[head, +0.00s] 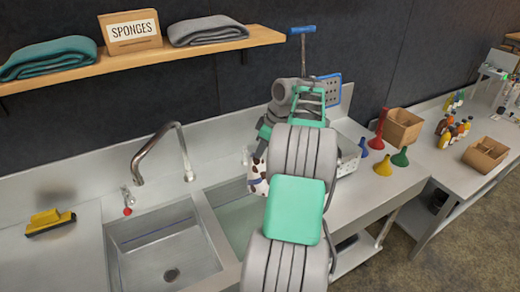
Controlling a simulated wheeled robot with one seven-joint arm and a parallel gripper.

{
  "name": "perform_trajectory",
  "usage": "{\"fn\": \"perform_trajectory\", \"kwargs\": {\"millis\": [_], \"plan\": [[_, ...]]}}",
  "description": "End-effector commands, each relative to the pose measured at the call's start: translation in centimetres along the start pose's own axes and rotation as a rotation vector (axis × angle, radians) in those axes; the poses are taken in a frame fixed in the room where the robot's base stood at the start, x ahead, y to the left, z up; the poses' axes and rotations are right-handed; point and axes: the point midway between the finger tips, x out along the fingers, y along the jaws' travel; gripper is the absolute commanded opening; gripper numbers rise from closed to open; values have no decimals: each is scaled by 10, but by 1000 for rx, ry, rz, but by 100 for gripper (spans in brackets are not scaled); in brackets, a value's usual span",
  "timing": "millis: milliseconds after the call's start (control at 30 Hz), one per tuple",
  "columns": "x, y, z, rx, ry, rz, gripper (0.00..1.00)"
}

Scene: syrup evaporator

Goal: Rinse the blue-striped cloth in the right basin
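The right basin (232,215) lies right of the other basin and seems to hold greenish water; my grey and green arm hides its right part. The left basin (165,250) looks empty, with a dark drain at its bottom. I cannot make out a blue-striped cloth anywhere. A teal folded cloth (45,58) and a grey folded cloth (207,31) lie on the shelf, with no clear blue stripes. My arm reaches over the right side of the sink. My gripper's fingers are hidden behind the arm, so what they hold does not show.
A faucet (160,150) arches over the basins. A yellow brush (50,221) lies left. Coloured funnels (383,166) and a cardboard box (402,127) stand right. The wooden shelf (150,60) overhangs.

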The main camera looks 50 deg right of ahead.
Motion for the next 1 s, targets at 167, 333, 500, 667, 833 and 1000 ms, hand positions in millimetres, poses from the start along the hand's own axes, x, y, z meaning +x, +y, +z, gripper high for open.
{"fn": "perform_trajectory", "kwargs": {"millis": [167,333,500,667,833,1000], "plan": [[28,-1,10,2,0,-3,0],[66,0,24,1,0,-1,0],[92,0,33,1,0,0,0],[94,0,34,1,1,1,0],[93,0,33,2,0,0,0],[107,-1,38,3,0,-1,0]]}}
